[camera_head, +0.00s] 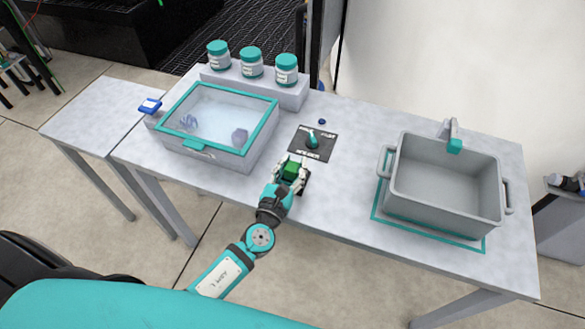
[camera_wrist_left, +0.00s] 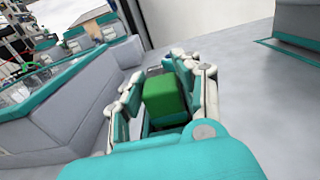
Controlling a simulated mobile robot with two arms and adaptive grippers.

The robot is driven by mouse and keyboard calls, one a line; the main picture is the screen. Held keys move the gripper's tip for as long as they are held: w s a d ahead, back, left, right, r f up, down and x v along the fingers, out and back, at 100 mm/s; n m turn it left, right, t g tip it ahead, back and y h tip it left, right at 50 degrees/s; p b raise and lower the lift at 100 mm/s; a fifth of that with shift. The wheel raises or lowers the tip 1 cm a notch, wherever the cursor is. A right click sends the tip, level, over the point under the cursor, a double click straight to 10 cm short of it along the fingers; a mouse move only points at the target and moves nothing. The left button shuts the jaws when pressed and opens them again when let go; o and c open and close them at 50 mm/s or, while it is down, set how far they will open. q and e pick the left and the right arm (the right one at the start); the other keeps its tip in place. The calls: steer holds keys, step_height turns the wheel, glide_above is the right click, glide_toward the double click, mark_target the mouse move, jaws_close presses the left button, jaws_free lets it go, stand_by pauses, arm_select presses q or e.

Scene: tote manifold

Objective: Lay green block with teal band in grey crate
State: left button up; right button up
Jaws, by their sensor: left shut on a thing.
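The green block (camera_head: 291,169) is at the near middle of the table. My left gripper (camera_head: 290,174) is shut on it, with a finger on each side. In the left wrist view the green block (camera_wrist_left: 163,98) sits between the pads of the left gripper (camera_wrist_left: 158,92). Its teal band cannot be made out, and its lower part is hidden. I cannot tell whether it touches the table. The grey crate (camera_head: 437,212) stands at the right of the table, open at the top and empty as far as I see. My right gripper is not in view.
A clear-lidded box with a teal frame (camera_head: 270,129) stands at left. Behind it, three jars (camera_head: 251,65) stand on a grey ledge. A black plate with a teal knob (camera_head: 312,140) lies beyond the gripper. A grey-and-teal fixture (camera_head: 453,144) overhangs the crate's far rim.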

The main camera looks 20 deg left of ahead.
arm_select(q)
steer(key=shift+f, duration=0.35)
steer(key=shift+f, duration=0.15)
steer(key=o, duration=0.7)
steer(key=shift+f, duration=0.1)
steer(key=shift+c, duration=0.2)
steer(key=o, duration=0.5)
